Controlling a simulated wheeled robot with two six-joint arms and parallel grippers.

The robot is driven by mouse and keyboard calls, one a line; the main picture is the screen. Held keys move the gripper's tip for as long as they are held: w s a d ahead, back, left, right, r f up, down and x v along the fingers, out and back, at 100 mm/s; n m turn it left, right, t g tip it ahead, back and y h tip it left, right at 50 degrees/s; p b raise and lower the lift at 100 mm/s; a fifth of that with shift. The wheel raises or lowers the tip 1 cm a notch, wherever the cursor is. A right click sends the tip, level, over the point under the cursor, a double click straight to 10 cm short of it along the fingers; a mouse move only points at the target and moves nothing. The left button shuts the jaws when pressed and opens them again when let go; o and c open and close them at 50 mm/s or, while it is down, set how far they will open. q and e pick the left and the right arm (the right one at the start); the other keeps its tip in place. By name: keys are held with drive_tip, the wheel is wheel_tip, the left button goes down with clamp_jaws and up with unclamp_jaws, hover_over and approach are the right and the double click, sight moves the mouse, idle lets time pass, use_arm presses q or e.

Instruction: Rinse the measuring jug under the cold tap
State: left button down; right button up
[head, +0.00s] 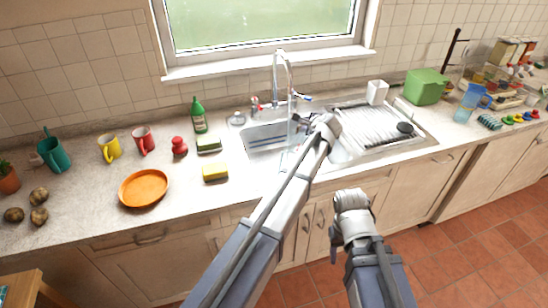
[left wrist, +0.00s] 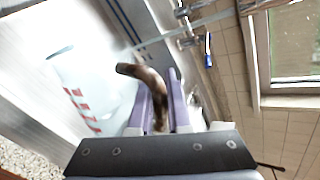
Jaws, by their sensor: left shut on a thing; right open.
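The measuring jug (left wrist: 75,92) is clear with red markings; it shows in the left wrist view over the sink (head: 262,140). My left gripper (left wrist: 160,100) is shut on its curved dark brown handle (left wrist: 146,76). In the head view my left gripper (head: 308,121) is over the sink, just below and right of the tap (head: 280,62). The tap has a red-marked handle on the left and a blue-marked cold handle (head: 305,98) on the right. A pale streak hangs below the spout; I cannot tell whether it is water. My right gripper (head: 350,195) is open and empty in front of the counter.
A ribbed drainer (head: 365,125) with a white holder (head: 377,92) lies right of the sink. Left of it are a yellow sponge (head: 215,172), a green bottle (head: 198,115), a red object (head: 179,146) and an orange plate (head: 144,188). A green box (head: 426,86) stands further right.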

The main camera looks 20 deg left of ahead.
use_arm(q)
drive_tip(key=shift+s+a+r+p, duration=0.25)
drive_tip(key=shift+a+r+p, duration=0.1)
drive_tip(key=shift+a, duration=0.25)
drive_tip(key=shift+s+a+r+n+h, duration=0.2)
drive_tip(key=shift+a+n+h, duration=0.2)
drive_tip(key=shift+a+h, duration=0.15)
